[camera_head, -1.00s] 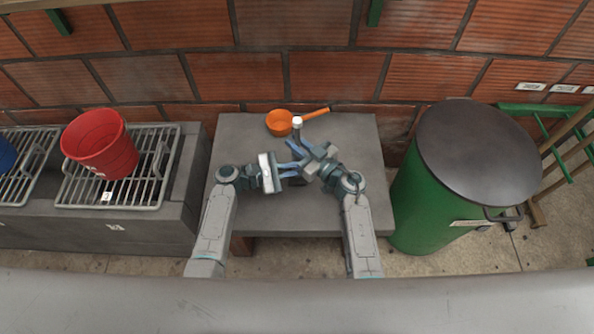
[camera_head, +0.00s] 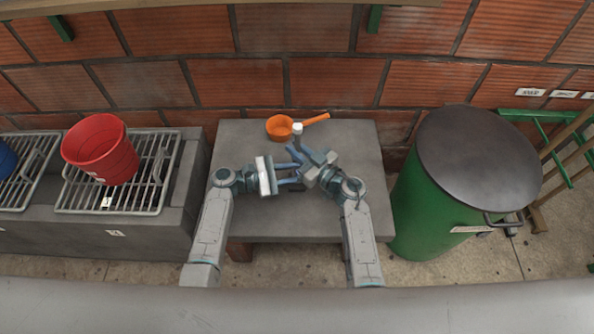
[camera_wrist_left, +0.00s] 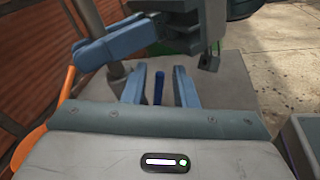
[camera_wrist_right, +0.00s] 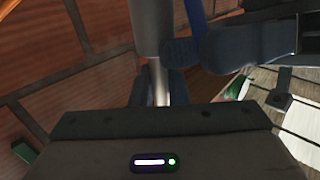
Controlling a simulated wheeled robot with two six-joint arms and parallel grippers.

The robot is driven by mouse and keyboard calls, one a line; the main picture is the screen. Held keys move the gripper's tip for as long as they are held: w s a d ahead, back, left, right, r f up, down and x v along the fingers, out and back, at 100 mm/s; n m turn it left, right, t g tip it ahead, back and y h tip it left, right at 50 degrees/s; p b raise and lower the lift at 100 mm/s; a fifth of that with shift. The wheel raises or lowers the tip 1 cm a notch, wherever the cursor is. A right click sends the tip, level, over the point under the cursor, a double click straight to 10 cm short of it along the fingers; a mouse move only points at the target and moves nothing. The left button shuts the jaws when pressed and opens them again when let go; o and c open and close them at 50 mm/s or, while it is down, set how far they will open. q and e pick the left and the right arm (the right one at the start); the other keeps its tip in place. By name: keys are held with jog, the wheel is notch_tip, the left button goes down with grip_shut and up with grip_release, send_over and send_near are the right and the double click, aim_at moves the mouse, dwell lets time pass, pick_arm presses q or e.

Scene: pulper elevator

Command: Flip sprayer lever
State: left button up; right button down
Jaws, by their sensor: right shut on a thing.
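The sprayer shows as a grey upright tube with a pale cap (camera_head: 297,129) over the grey table. My right gripper (camera_head: 296,152) is shut on its thin rod (camera_wrist_right: 158,82), just below the thicker grey tube (camera_wrist_right: 150,28) in the right wrist view. My left gripper (camera_head: 291,176) faces right below the right gripper. In the left wrist view, my left gripper (camera_wrist_left: 159,80) is open. A dark blue lever-like piece (camera_wrist_left: 158,87) shows between its fingers, with gaps on both sides. The rest of the sprayer is hidden by my grippers.
An orange dipper (camera_head: 279,127) lies at the back of the grey table (camera_head: 350,140). A red bucket (camera_head: 101,150) stands on a metal rack (camera_head: 150,195) at left. A green barrel (camera_head: 430,200) stands close at right. A brick wall closes the back. The table's front is clear.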

pick_arm(q)
jog(key=v, duration=1.1)
